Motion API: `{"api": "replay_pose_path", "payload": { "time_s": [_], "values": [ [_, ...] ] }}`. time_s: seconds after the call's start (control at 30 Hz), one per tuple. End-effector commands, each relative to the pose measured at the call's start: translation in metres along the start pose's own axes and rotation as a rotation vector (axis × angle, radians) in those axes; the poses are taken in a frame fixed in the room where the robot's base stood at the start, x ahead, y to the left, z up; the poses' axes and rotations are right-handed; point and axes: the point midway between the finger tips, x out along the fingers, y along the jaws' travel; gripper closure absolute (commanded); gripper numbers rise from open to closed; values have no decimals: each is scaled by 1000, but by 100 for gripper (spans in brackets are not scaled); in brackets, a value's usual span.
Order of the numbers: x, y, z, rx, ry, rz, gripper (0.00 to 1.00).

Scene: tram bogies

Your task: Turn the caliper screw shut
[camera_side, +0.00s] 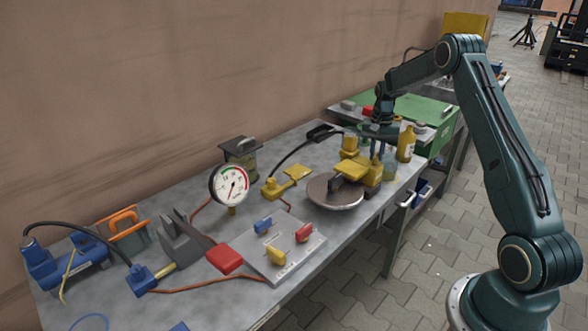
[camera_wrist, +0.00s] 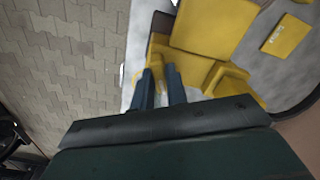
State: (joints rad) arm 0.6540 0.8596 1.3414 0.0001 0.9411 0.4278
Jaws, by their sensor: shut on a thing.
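The yellow caliper (camera_side: 369,174) sits at the grey brake disc (camera_side: 324,196) on the bench in the side view. In the wrist view, the caliper's yellow body (camera_wrist: 212,28) fills the upper middle. My gripper (camera_side: 377,153) points down at the caliper's far right end. In the wrist view, my gripper (camera_wrist: 158,73) has its two blue-grey fingers close together, shut on a yellow part at the caliper's end. That part lies where the screw would be, but the fingers and the gripper body hide most of it. I cannot tell how far the screw is turned.
A yellow bottle (camera_side: 405,146) stands close to the right of my gripper. A round gauge (camera_side: 229,183) stands behind the disc, left of it. A plate with coloured levers (camera_side: 279,259) lies at the front. A green case (camera_side: 433,113) is behind. Cables cross the bench.

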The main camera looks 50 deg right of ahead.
Motion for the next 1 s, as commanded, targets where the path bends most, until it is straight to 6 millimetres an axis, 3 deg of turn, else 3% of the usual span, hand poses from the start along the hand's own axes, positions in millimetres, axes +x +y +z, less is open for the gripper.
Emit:
{"api": "replay_pose_path", "payload": {
  "time_s": [0.5,1.0],
  "values": [
    [-1,0,0,413,2,-1,100],
    [-1,0,-1,507,2,-2,100]
  ]
}}
